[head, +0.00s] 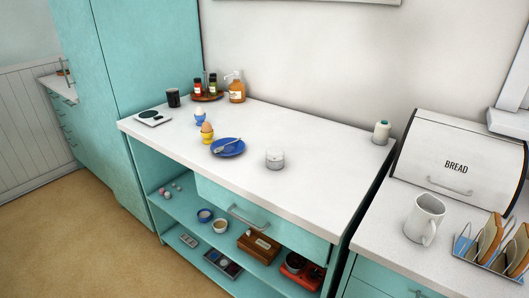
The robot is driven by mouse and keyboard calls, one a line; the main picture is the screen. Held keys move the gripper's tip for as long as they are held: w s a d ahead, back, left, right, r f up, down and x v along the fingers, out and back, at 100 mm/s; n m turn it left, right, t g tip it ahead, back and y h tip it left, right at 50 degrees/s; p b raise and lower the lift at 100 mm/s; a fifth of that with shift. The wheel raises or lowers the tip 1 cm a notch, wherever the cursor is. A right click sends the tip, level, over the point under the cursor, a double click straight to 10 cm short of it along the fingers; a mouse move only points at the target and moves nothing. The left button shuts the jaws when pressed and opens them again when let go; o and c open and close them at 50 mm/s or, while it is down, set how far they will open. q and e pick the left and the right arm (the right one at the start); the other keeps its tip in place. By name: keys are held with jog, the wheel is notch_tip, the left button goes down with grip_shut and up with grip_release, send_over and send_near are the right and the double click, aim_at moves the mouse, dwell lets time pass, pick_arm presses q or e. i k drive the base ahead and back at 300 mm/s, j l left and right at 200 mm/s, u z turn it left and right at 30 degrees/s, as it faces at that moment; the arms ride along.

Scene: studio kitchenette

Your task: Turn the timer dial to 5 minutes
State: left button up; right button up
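A short, pale grey-white cylinder (275,158) stands upright on the white counter (310,147), right of the blue plate. It looks like the timer, with faint marks around its side. Its dial setting is too small to read. Neither of my grippers is in the head view, and nothing touches the cylinder.
A blue plate (228,147) with a spoon, a yellow egg cup (207,137) with an egg, and a blue egg cup (200,120) stand left of the cylinder. A small white container (381,132) stands at the back right. The counter around the cylinder is clear.

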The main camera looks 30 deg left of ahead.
aim_at(273, 153)
jog(key=l+u, duration=0.15)
jog(key=u, duration=0.2)
jog(key=l+u, duration=0.2)
jog(key=u, duration=0.15)
jog(key=k+l+u, duration=0.1)
jog(key=u, duration=0.25)
